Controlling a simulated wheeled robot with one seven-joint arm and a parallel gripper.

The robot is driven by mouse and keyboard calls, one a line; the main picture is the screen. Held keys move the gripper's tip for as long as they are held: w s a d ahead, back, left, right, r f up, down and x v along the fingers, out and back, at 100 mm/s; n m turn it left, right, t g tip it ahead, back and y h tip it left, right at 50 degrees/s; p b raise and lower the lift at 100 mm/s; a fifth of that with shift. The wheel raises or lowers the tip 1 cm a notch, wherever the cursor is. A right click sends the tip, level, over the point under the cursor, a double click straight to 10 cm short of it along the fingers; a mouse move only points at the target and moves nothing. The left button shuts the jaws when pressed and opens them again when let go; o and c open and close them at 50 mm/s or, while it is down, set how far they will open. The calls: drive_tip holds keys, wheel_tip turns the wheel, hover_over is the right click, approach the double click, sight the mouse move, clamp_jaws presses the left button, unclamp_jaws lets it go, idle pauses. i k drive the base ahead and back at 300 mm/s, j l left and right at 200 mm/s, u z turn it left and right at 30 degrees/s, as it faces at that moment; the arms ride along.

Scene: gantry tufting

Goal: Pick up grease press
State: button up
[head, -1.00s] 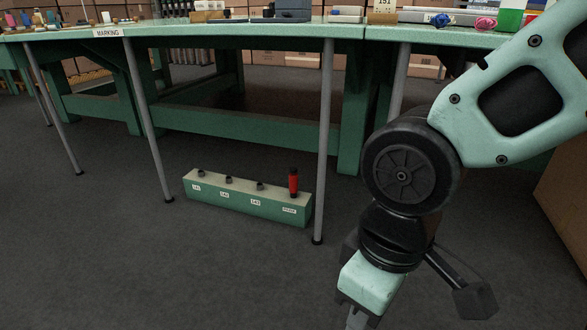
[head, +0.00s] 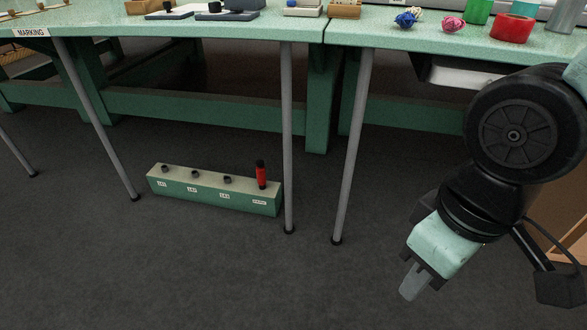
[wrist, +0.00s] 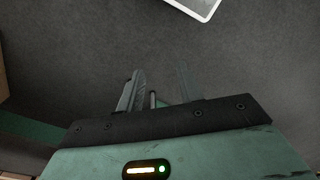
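A red cylinder with a black top (head: 261,175), which looks like the grease press, stands upright in the right end of a long green block (head: 210,192) on the floor under the table. The block's other sockets look empty of red tools, with short dark collars showing. White labels run along its front, too small to read surely. My gripper (head: 412,284) hangs low at the right of the head view, well apart from the block and pointing down. In the wrist view its two fingers (wrist: 158,88) are spread with a gap and nothing held. The red cylinder is not in the wrist view.
Thin grey table legs stand close to the block's right end (head: 288,140), farther right (head: 352,145) and at left (head: 95,120). The green tabletop (head: 270,35) overhangs it. Open floor (head: 230,270) lies in front. A white-edged flat object (wrist: 197,8) shows in the wrist view.

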sight(262, 174)
drive_tip(key=i+j+z, duration=0.15)
drive_tip(key=j+z, duration=0.25)
drive_tip(key=j, duration=0.35)
drive_tip(key=i+j+z, duration=0.1)
drive_tip(key=j+z, duration=0.3)
drive_tip(key=j, duration=1.7)
drive_tip(key=i+j, duration=0.1)
drive_tip(key=i+z, duration=0.05)
drive_tip(key=i, duration=0.05)
